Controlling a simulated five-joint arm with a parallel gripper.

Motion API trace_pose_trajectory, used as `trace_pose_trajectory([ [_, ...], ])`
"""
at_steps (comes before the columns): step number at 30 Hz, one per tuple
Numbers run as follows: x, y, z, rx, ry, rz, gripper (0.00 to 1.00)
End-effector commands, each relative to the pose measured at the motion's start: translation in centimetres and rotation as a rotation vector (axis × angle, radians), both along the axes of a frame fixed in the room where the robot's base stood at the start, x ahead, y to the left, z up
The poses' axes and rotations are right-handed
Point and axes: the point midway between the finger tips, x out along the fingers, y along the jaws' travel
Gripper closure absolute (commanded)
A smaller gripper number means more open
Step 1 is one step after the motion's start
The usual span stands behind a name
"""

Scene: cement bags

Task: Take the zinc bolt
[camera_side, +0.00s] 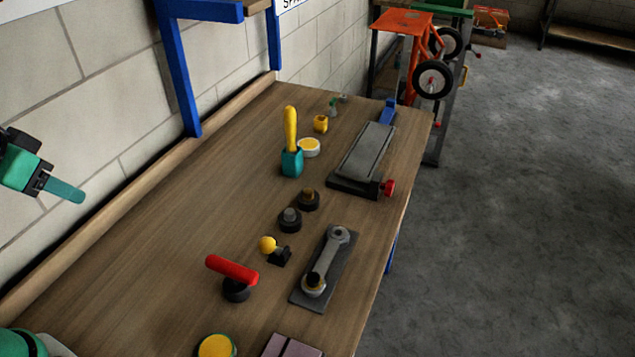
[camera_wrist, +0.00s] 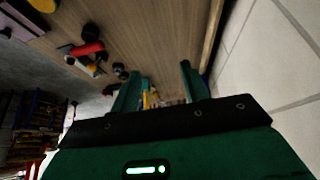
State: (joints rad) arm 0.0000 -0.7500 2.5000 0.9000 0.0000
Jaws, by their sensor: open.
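A grey metal bolt head, which looks like the zinc bolt (camera_side: 290,215), sits upright in a black round base on the wooden bench in the side view. Just behind it, a similar black base holds a brass-coloured bolt (camera_side: 308,194). My gripper (camera_side: 72,191) is at the far left of the side view, raised well away from both bolts. In the wrist view my gripper (camera_wrist: 159,90) has its two green fingers apart with nothing held between them. A small dark round piece (camera_wrist: 120,71) shows left of the fingers; I cannot tell which bolt it is.
On the bench (camera_side: 150,235) stand a red-handled tool (camera_side: 232,269), a yellow ball on a black stand (camera_side: 268,244), a wrench on a grey plate (camera_side: 322,270), a teal pot with a yellow handle (camera_side: 291,160) and a long grey block (camera_side: 366,150). The left bench area is clear.

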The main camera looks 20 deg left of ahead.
Motion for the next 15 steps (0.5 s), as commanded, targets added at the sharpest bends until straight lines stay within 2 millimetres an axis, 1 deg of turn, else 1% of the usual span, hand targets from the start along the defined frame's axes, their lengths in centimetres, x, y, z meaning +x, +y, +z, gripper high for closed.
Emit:
trace_pose_trajectory([
  [8, 0.3, -0.1, 0.2, -0.002, 0.004, -0.001, 0.55],
  [11, 0.9, -0.3, 0.5, -0.006, 0.015, -0.002, 0.55],
  [15, 2.4, -0.8, 1.1, -0.013, 0.040, -0.006, 0.55],
])
